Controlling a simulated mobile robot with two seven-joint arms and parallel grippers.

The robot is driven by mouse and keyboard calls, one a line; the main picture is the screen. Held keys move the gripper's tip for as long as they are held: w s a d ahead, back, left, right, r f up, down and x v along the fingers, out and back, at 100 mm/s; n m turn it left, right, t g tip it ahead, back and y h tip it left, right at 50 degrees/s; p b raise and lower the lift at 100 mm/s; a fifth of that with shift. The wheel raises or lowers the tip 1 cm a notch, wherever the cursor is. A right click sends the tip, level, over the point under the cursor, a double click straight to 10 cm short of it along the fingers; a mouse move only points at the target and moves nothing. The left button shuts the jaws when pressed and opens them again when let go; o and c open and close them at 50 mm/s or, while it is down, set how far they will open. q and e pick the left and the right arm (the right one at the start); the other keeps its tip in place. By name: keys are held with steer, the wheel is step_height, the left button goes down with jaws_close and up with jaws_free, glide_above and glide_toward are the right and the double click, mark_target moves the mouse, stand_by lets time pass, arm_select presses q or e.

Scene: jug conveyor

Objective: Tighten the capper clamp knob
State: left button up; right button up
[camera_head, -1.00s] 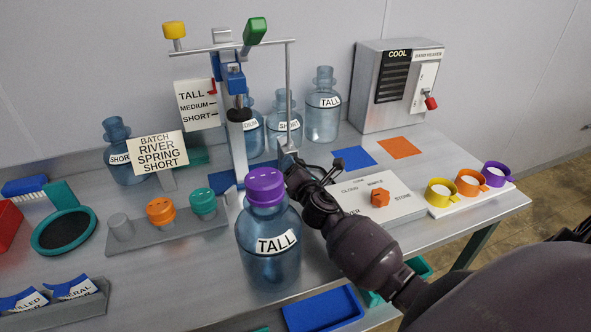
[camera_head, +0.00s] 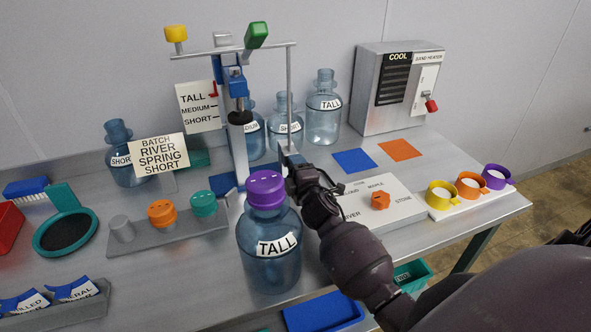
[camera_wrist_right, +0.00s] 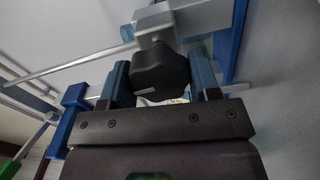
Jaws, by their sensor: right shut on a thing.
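The capper stands at the back, with its upright post (camera_head: 238,150), green handle (camera_head: 257,34) and blue carriage (camera_head: 237,85). A red pointer (camera_head: 213,91) sits near TALL on the height card (camera_head: 195,121). My right gripper (camera_head: 291,163) is at the right post of the capper, low down. In the right wrist view its two fingers (camera_wrist_right: 160,82) are shut on a black clamp knob (camera_wrist_right: 160,68), in front of a grey block (camera_wrist_right: 170,25). The gripper hides the knob in the head view. My left gripper is not in view.
A TALL jug (camera_head: 270,255) with a purple cap stands close left of my right forearm. The selector panel (camera_head: 352,212) with an orange knob lies right of the wrist. Several jugs stand behind the capper. A cap rack (camera_head: 140,236) is at left.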

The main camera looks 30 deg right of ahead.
steer(key=shift+m, duration=0.7)
steer(key=o, duration=0.9)
steer(key=shift+s, duration=0.1)
steer(key=v, duration=1)
steer(key=shift+s+a, duration=0.2)
steer(key=shift+s, duration=0.1)
